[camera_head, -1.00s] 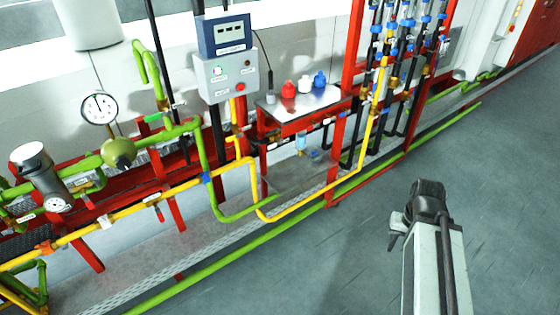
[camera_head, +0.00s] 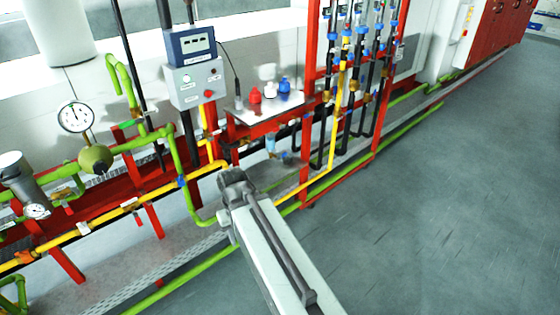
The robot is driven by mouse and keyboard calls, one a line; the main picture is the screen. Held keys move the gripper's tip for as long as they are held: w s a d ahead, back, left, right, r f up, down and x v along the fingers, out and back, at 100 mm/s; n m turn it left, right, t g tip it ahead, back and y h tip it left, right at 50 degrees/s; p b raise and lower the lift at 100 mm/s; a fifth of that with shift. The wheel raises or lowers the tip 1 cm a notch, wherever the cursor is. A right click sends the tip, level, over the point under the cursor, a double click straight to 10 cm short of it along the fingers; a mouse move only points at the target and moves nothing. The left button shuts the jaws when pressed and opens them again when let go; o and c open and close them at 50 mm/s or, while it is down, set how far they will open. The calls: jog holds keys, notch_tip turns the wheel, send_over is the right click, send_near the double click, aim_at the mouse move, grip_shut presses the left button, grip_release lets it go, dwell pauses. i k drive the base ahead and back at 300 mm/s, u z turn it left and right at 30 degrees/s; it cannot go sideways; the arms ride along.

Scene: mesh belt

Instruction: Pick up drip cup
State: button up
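A small translucent pale-blue cup-like vessel (camera_head: 271,145) shows under the red-framed metal shelf; I cannot tell for sure that it is the drip cup. A small blue part sits just right of it. The end of my arm with my gripper (camera_head: 232,186) is in front of the yellow and green pipes, below and left of that vessel in the picture. The fingers cannot be made out, and nothing is visibly held. My arm hides part of the floor-level pipes and the area below the shelf.
Red, white and blue bottles (camera_head: 269,76) stand on the shelf (camera_head: 262,110). A grey control box (camera_head: 196,82) is to its left. Vertical pipes with blue fittings (camera_head: 347,52) stand right of it. Yellow and green pipes run low in front. The grey floor (camera_head: 430,200) at right is clear.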

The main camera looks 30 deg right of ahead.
aim_at(287, 160)
jog(key=u, duration=0.1)
jog(key=i, duration=1)
jog(key=z, duration=0.05)
